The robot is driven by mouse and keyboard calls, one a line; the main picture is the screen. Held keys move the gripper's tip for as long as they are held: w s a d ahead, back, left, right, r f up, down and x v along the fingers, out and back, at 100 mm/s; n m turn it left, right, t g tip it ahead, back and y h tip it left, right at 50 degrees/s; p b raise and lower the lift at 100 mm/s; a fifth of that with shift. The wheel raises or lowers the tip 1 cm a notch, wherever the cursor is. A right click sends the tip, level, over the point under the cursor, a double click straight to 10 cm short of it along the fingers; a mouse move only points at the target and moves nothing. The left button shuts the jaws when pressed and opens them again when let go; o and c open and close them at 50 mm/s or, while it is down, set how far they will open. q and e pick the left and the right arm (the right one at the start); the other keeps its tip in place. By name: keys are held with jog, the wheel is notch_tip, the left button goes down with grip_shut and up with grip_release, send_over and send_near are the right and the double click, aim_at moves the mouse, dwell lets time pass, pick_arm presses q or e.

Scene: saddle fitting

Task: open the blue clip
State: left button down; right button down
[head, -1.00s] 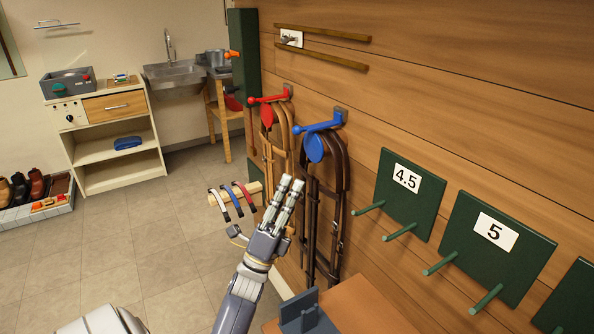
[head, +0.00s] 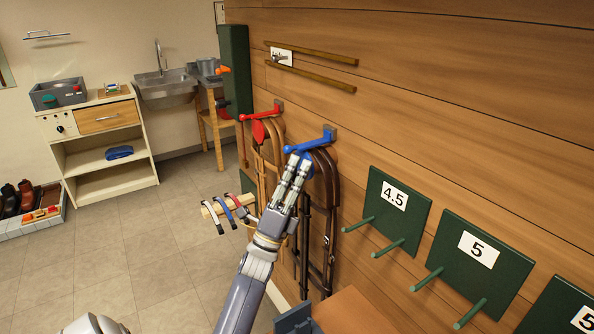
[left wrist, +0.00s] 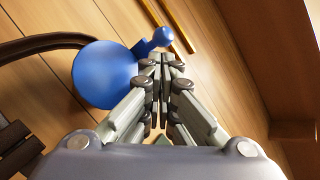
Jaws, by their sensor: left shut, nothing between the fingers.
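The blue clip (head: 312,143) sticks out from the wood wall, above a dark brown strap loop (head: 325,210). Its arm, ending in a ball, shows in the head view. In the left wrist view its round blue disc (left wrist: 107,75) is left of my fingers, and the ball-ended arm (left wrist: 155,42) lies just beyond the fingertips. My left gripper (head: 300,162) is shut and empty, its tips close to the clip, overlapping the disc in the head view. I cannot tell whether the tips touch the clip. My right gripper is not in view.
A red clip (head: 262,113) with tan straps hangs to the left. Green boards with pegs (head: 387,213) are on the wall at right. A wooden ledge (head: 355,312) is below.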

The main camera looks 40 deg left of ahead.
pick_arm(q)
jog(key=r+m+g+p, duration=0.1)
jog(key=p, duration=0.2)
jog(key=r+g+h+p, duration=0.1)
jog(key=r+p, duration=0.1)
jog(key=p, duration=0.2)
jog(key=s+r+m+g+h+p, duration=0.1)
jog(key=r+g+p, duration=0.1)
jog(key=p, duration=0.1)
jog(key=shift+a+r+m, duration=0.1)
jog(key=shift+r+m, duration=0.1)
jog(key=shift+m, duration=0.1)
notch_tip(320, 180, up, 5)
jog(key=p, duration=0.2)
send_over(293, 149)
jog(key=s+d, duration=0.1)
jog(key=d, duration=0.2)
jog(key=shift+s+a+r, duration=0.1)
jog(key=shift+a+r, duration=0.05)
jog(key=shift+a, duration=0.05)
